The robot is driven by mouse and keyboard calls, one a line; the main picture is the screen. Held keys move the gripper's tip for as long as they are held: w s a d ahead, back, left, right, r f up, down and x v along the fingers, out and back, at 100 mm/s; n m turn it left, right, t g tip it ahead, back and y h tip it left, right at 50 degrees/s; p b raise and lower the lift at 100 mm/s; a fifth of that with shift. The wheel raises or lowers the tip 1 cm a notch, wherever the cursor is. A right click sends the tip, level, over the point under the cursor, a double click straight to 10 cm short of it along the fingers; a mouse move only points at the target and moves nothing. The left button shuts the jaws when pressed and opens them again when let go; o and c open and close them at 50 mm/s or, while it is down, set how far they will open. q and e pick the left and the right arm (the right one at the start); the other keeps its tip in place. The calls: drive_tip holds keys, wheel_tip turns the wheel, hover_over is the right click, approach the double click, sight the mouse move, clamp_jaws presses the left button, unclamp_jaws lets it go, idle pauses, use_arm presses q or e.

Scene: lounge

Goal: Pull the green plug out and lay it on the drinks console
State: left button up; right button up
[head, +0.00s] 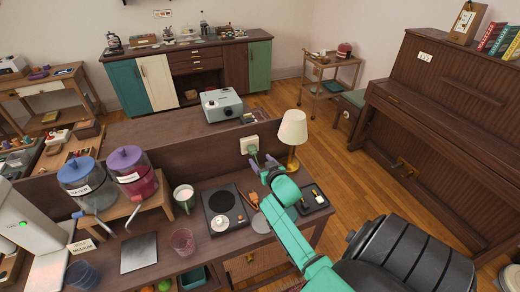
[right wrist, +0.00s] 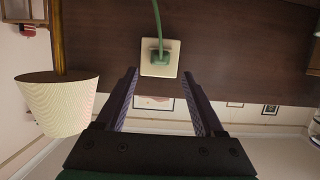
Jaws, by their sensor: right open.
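The green plug (right wrist: 160,56) sits in a cream socket plate (right wrist: 173,70) on a dark wooden upright panel, its green cord running from it. In the head view the socket plate (head: 249,143) is above the drinks console (head: 190,258), and the plug (head: 253,150) is partly hidden by my right gripper (head: 261,163). In the right wrist view my right gripper (right wrist: 160,88) is open and empty, its fingers pointing toward the plate, one to each side of the plug's line. The plug looks just beyond the fingertips. My left gripper is not in view.
A lamp (head: 293,128) stands right of the socket, close to my right arm. A black tray (head: 312,199), a turntable-like device (head: 224,208), a green-and-white cup (head: 184,197) and drink dispensers (head: 132,172) occupy the console. A projector (head: 222,104) stands behind the panel.

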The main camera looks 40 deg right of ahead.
sight(255, 155)
drive_tip(key=b+x, duration=0.6)
drive_tip(key=x, duration=0.1)
drive_tip(key=shift+w+f+b, duration=0.25)
drive_tip(key=shift+f+b, duration=0.1)
drive_tip(key=shift+b, duration=0.05)
drive_tip(key=shift+w+d+b, duration=0.2)
drive_tip(key=shift+w+b, duration=0.1)
drive_tip(key=shift+w, duration=0.15)
drive_tip(key=shift+r, duration=0.1)
drive_tip(key=c, duration=0.9)
drive_tip(key=o, duration=0.9)
drive_tip(key=shift+o, duration=0.2)
